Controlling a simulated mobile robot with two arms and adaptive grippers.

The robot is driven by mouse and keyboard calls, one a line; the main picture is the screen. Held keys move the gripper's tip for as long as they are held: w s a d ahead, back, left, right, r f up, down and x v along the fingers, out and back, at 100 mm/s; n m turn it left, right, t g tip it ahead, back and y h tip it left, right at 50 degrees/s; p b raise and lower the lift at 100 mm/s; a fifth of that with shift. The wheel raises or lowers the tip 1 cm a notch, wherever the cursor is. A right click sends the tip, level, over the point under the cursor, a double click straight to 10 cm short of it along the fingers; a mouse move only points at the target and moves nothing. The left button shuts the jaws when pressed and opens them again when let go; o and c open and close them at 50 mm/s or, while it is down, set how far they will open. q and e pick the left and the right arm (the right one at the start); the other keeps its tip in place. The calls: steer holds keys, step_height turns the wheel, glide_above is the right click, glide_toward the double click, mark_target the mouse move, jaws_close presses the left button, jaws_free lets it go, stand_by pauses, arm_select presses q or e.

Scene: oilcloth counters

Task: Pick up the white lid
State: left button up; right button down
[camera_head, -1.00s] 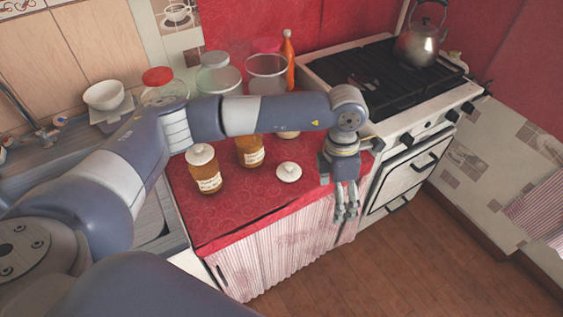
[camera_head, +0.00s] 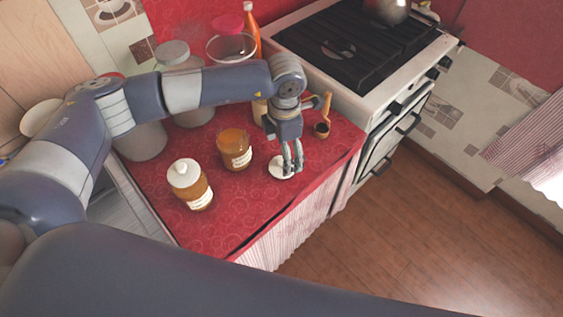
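The white lid (camera_head: 277,168) lies on the red oilcloth counter (camera_head: 240,205). My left gripper (camera_head: 293,171) comes down from above at the lid's right side and hides part of it. Its fingers point down with a small gap between them and look open; contact with the lid cannot be made out. A honey-coloured jar with a white lid on (camera_head: 190,185) stands to the left. An open amber jar (camera_head: 235,150) stands between that jar and the gripper. My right gripper is not in view.
A small dark pot with a wooden handle (camera_head: 322,129) is right of the gripper. Grey-lidded canisters (camera_head: 173,55), a glass container with a pink lid (camera_head: 230,45) and an orange bottle (camera_head: 251,25) stand behind. The stove (camera_head: 350,50) adjoins at the right.

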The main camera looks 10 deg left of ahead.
mark_target(276, 164)
arm_select(q)
steer(key=shift+a+f, duration=0.1)
steer(key=shift+f, duration=0.3)
steer(key=shift+a+f, duration=0.15)
steer(key=shift+f, duration=0.15)
steer(key=f, duration=0.1)
steer(key=f+p, duration=0.1)
steer(key=f, duration=0.1)
steer(key=f+p, duration=0.1)
steer(key=shift+w+f, duration=0.25)
steer(key=shift+f, duration=0.15)
steer(key=shift+a, duration=0.1)
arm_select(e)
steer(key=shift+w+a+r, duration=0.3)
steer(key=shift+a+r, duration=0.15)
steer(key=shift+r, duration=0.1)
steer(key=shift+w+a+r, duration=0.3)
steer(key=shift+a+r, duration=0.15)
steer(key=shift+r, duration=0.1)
arm_select(q)
steer(key=c, duration=0.9)
steer(key=shift+c, duration=0.3)
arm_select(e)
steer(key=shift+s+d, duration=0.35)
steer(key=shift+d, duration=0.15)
